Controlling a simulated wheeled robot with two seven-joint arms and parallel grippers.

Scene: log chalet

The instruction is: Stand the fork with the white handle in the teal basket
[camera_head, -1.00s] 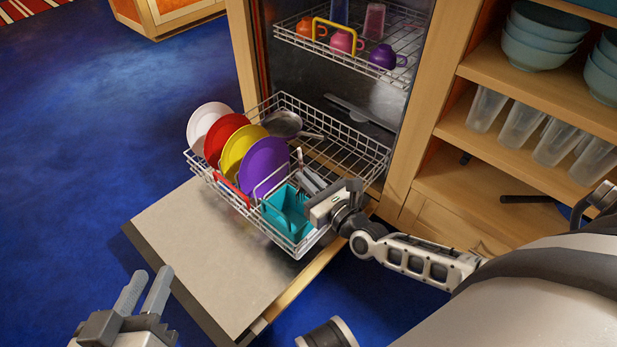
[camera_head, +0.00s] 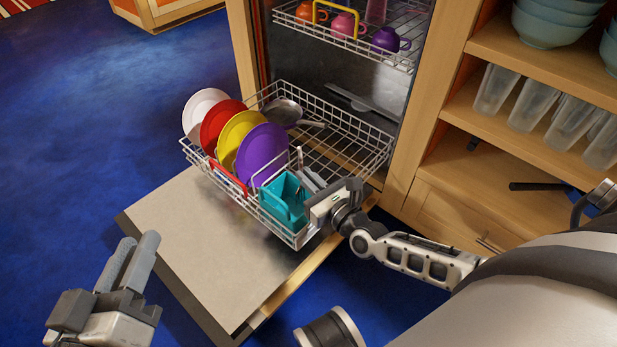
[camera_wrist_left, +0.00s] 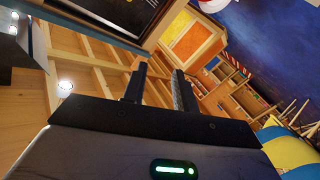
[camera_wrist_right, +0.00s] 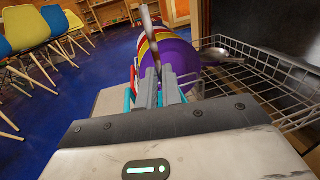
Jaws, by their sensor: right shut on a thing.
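The teal basket (camera_head: 283,207) sits at the front right corner of the pulled-out lower dishwasher rack. My right gripper (camera_head: 306,180) is at the basket's back right side, shut on a thin upright utensil, which I take as the fork (camera_head: 300,158). In the right wrist view the fork (camera_wrist_right: 149,35) rises metallic from between the fingers (camera_wrist_right: 160,92), slightly tilted. Its white handle cannot be made out, and its lower end is hidden. Teal edges show on both sides of the fingers there. My left gripper (camera_head: 128,262) is open and empty, left of the door.
A purple plate (camera_head: 262,152), yellow plate (camera_head: 228,137), red plate (camera_head: 213,122) and white plate (camera_head: 197,108) stand left of the basket. A pan (camera_head: 284,111) lies behind them in the lower rack (camera_head: 345,125). The open dishwasher door (camera_head: 190,235) is bare. Shelves stand right.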

